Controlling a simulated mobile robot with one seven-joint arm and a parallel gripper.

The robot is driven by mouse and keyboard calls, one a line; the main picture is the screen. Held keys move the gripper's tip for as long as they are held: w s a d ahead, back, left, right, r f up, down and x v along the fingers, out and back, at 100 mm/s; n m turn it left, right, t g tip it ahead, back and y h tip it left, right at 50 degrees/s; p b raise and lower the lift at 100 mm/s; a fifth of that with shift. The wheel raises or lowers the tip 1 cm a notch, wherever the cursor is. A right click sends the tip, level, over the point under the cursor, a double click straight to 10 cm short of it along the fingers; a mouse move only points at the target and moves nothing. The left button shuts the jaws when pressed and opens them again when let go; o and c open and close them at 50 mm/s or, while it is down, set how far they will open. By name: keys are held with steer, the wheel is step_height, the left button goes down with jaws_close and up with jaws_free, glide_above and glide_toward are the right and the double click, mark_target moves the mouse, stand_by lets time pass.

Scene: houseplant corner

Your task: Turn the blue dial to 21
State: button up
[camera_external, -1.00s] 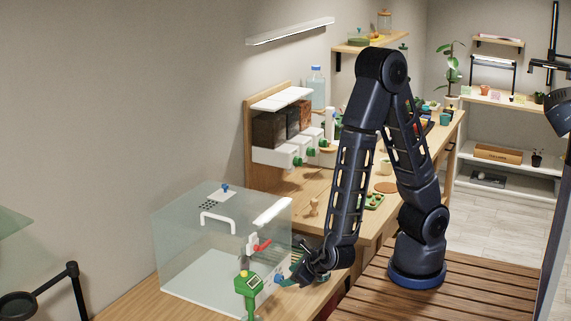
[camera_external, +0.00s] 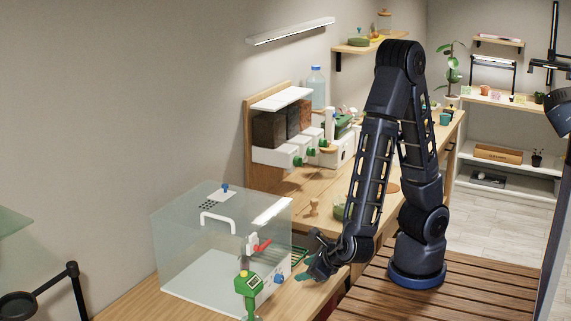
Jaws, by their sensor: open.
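A small blue dial (camera_external: 279,278) sits low on the pale end panel of the clear glass case (camera_external: 178,240). Its scale and setting are too small to read. Another small blue knob (camera_external: 225,187) is on top of the case. My gripper (camera_external: 306,272) is open and empty, just to the right of the blue dial and apart from it. The dial is in plain view.
A green device with a small display (camera_external: 247,283) stands in front of the case's end, close to the dial. A red-handled valve (camera_external: 262,245) is above it. Dispensers with green knobs (camera_external: 292,155) stand farther back on the wooden bench (camera_external: 285,205).

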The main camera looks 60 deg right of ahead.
mark_target(282, 284)
steer(key=a+f+n+h, duration=0.2)
steer(key=a+f+n+t+h, duration=0.1)
steer(key=a+f+n+h, duration=0.1)
steer(key=h, duration=0.1)
steer(key=shift+w+a+f+t, duration=0.2)
steer(key=shift+t, duration=0.1)
steer(key=shift+s+a+f+n+t+h, duration=0.35)
steer(key=shift+a+f+n+h, duration=0.25)
steer(key=shift+n+h, duration=0.3)
steer(key=x, duration=1)
steer(key=shift+w+d, duration=0.25)
steer(key=shift+d, duration=0.1)
steer(key=c, duration=1)
